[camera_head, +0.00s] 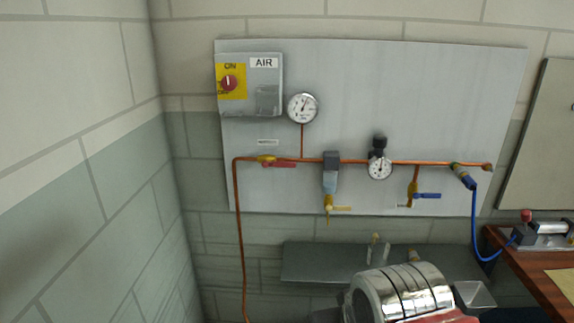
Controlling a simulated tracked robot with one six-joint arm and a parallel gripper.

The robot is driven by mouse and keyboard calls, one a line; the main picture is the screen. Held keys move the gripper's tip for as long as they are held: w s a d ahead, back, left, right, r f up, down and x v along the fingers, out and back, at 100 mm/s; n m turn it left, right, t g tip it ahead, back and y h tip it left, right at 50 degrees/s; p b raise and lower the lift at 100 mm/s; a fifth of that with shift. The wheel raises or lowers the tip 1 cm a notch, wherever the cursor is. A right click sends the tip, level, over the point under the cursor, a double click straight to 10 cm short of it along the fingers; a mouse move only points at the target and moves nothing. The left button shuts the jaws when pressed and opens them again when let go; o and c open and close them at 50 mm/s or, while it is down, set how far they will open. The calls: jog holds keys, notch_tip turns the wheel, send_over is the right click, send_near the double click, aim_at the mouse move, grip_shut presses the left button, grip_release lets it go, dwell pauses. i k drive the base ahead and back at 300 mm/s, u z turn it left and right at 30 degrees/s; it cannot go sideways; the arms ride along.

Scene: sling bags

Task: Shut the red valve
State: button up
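The red valve (280,163) is on the copper pipe at the left of the grey wall panel. Its brass body (265,158) is in line with the pipe. Its red lever points right and lies along the pipe, nearly parallel to it. I see no gripper fingers in the head camera view, so I cannot tell where my gripper is relative to the valve. Nothing touches or covers the lever.
The panel (440,85) also carries an AIR switch box (262,97), a round gauge (303,108), a filter (331,172), a regulator gauge (380,167) and a blue-handled valve (426,195). A grey shelf (310,262) is below. A wooden bench (533,268) stands at right.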

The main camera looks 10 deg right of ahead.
aim_at(265, 164)
jog(key=k, duration=1.35)
jog(key=u, duration=0.2)
jog(key=i, duration=0.35)
jog(key=u, duration=0.7)
jog(key=i, duration=1.3)
jog(key=z, duration=0.25)
